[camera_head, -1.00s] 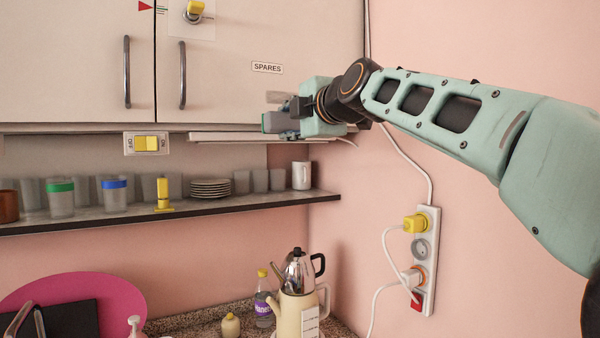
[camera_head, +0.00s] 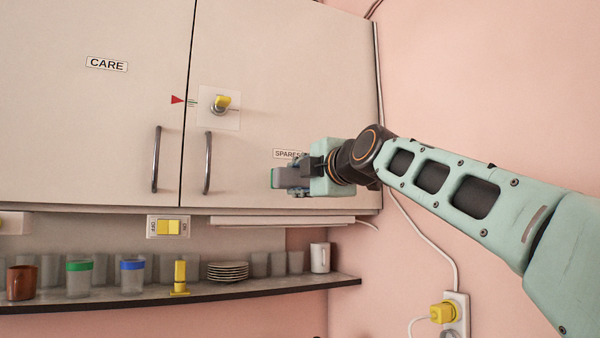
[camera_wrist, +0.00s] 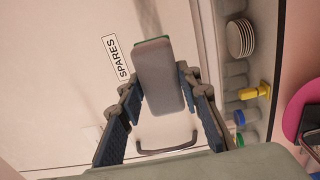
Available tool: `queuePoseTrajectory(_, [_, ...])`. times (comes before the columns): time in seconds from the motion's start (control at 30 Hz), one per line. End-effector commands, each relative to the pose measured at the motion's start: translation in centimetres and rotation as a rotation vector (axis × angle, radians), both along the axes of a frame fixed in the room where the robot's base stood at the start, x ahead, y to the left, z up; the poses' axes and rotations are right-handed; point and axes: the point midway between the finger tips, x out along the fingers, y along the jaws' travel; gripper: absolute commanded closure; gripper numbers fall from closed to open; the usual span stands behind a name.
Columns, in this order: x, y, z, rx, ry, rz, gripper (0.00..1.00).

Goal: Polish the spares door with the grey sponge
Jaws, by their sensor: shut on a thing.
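The spares door (camera_head: 255,60) is a pale cabinet door with a SPARES label, a grey bar handle (camera_head: 207,163) and a yellow knob (camera_head: 222,102). My gripper (camera_head: 292,178) is in front of its lower right part, just below the label. The gripper is shut on the grey sponge (camera_wrist: 160,75), a grey block with a greenish far edge. In the wrist view the sponge sits between the fingers, with the door (camera_wrist: 75,60) behind it. I cannot tell whether the sponge touches the door. The arm partly covers the label in the head view.
The CARE door (camera_head: 90,120) is to the left. Under the cabinet are a yellow switch (camera_head: 168,227) and a shelf (camera_head: 230,290) with cups, stacked plates (camera_head: 228,271) and a white mug (camera_head: 320,258). A pink wall (camera_head: 480,90) closes the right side, with a cable and socket strip.

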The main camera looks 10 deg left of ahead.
Motion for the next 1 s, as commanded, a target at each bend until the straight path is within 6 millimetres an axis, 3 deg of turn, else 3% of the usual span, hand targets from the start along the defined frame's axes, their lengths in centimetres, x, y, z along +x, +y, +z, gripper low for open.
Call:
queuePoseTrajectory(0.03, [0.5, 0.7, 0.7, 0.0, 0.004, 0.006, 0.96])
queuePoseTrajectory(0.27, [3.1, 2.4, 0.7, 0.0, 0.004, 0.006, 0.96])
queuePoseTrajectory(0.37, [4.1, 0.7, -0.2, 0.003, 0.001, 0.0, 0.96])
queuePoseTrajectory(1.0, [9.4, -7.4, 0.1, 0.002, 0.001, -0.001, 0.96])
